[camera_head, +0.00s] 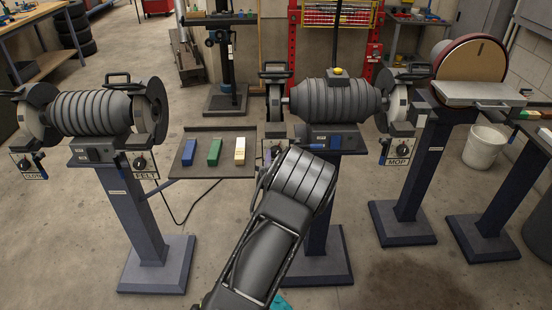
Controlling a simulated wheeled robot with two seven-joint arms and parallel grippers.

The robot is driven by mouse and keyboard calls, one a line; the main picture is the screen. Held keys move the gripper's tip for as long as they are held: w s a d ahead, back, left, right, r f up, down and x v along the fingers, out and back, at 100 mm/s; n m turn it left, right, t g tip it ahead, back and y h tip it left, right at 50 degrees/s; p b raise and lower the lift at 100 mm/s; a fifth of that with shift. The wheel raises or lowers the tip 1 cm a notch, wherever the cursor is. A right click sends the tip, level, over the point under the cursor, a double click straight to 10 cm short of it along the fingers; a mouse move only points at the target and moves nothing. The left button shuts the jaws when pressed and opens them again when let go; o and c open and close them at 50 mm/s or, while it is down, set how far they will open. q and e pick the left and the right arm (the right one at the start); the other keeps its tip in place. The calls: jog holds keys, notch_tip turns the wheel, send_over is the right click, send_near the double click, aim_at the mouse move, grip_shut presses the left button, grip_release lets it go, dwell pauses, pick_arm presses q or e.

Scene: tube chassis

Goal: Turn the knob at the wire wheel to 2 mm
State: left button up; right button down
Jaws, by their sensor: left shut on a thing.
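The machine on the middle stand (330,100) has a wheel under a guard at its left end (275,90), where the wire wheel's label and knob are mostly covered by my arm. My left gripper (273,154) is at that spot, largely hidden behind my own wrist. It is shut on what appears to be the knob there. The knob's pointer and scale cannot be read. The right-hand knob plate of this machine (397,152) reads MOP. My right gripper is not in view.
Another double-ended machine (95,112) stands at left, with a FELT knob plate (144,163). Between the stands a dark tray (215,134) holds blue, green and pale bars. A disc sander (470,70) and white bucket (484,146) are at right. Floor is open in front.

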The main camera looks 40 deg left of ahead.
pick_arm(q)
grip_shut()
jog(key=shift+f+n+b, duration=0.2)
jog(key=shift+n+b, duration=0.5)
jog(key=shift+b, duration=0.45)
jog(key=shift+d+r+n+b, duration=0.1)
jog(key=shift+n+b, duration=4.55)
jog(key=shift+b, duration=2.15)
jog(key=shift+r+n+b, duration=0.1)
jog(key=shift+n+b, duration=4.55)
jog(key=shift+b, duration=2.15)
